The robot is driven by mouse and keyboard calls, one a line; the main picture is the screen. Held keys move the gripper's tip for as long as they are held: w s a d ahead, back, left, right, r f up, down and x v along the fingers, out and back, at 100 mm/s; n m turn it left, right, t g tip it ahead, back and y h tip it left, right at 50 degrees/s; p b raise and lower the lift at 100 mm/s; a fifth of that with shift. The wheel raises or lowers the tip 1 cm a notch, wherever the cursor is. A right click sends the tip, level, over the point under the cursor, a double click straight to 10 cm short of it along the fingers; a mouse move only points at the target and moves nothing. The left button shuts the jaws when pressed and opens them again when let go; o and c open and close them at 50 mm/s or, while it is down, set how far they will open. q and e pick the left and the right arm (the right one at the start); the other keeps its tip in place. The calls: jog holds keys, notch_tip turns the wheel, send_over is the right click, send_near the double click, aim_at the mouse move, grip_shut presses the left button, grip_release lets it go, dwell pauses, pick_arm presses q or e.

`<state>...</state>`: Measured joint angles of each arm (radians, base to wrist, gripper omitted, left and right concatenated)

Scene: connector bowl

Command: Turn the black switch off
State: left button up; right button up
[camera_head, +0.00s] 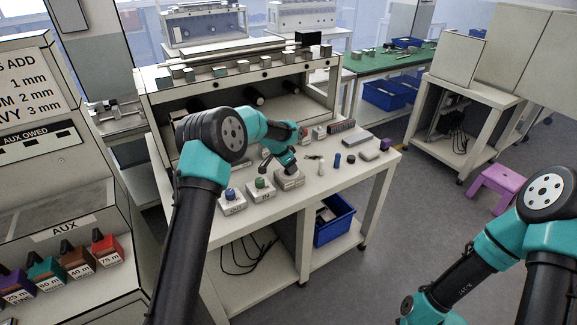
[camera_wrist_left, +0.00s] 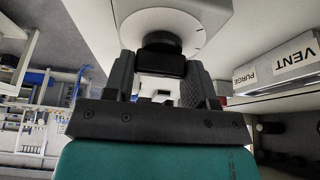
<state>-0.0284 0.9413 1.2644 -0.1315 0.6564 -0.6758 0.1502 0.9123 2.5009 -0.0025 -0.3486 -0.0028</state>
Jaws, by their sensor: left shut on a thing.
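The black switch (camera_wrist_left: 161,42) is a round knob on a white dial face with tick marks. My left gripper (camera_wrist_left: 162,68) is shut on the black switch, with one finger on each side of it. In the head view, my left gripper (camera_head: 288,168) is over a white switch box (camera_head: 290,182) on the bench and hides its knob. I cannot read how far the knob is turned. My right arm shows at the lower right, but its gripper is out of frame.
White boxes with a green knob (camera_head: 260,183) and a blue knob (camera_head: 230,194) stand left of the gripped box. Small loose parts, including a blue cylinder (camera_head: 337,160), lie to the right. A shelf (camera_head: 240,75) rises behind. A blue bin (camera_head: 334,222) sits below.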

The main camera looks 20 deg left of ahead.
dwell(0.4)
pick_arm(q)
jog(key=o, duration=0.9)
jog(key=shift+o, duration=0.2)
jog(key=v, duration=1.7)
jog(key=shift+r, duration=0.3)
